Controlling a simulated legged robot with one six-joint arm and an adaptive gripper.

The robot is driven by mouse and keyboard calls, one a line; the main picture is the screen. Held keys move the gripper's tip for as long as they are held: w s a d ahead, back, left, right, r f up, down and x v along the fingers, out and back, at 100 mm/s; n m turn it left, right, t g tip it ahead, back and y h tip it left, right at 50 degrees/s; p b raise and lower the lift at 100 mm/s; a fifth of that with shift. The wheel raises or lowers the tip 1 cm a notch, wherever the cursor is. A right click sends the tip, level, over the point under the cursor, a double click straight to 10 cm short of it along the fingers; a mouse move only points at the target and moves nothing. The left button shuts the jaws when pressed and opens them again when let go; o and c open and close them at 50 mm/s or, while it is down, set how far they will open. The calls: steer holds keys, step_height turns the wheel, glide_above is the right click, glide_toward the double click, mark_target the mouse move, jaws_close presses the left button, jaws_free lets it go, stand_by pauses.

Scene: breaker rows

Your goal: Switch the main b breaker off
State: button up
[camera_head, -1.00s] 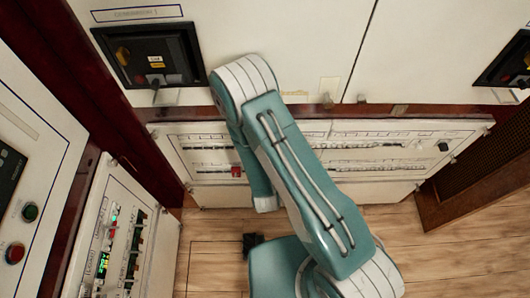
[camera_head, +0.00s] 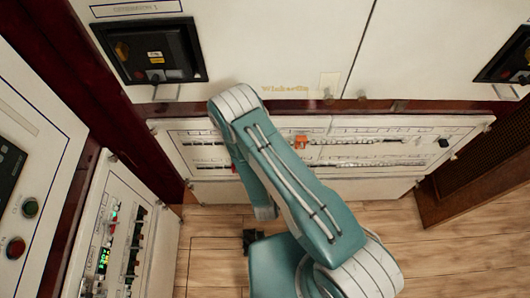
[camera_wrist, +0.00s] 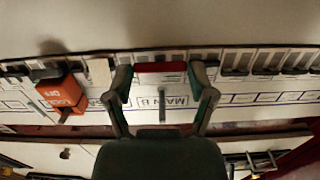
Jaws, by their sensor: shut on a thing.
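In the wrist view, a long white panel carries a row of breakers, with a MAIN B label (camera_wrist: 178,101) near the middle. Just above the label sits a red breaker handle (camera_wrist: 160,68), the main b breaker. My gripper (camera_wrist: 161,72) has one finger on each side of this handle and is shut on it. A thin grey rod stands upright in front of the label. The breaker panel (camera_head: 400,142) shows on both sides of the arm.
An orange lock-off piece (camera_wrist: 62,95) sits on the breaker row left of my gripper; it also shows in the head view (camera_head: 301,142). Dark breakers (camera_wrist: 268,66) line the row to the right. A side panel (camera_head: 115,235) with lit displays stands at the left.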

steer(key=o, duration=1.1)
steer(key=shift+f, duration=0.1)
steer(key=shift+c, duration=0.2)
steer(key=shift+a, duration=0.15)
step_height(320, 180, up, 10)
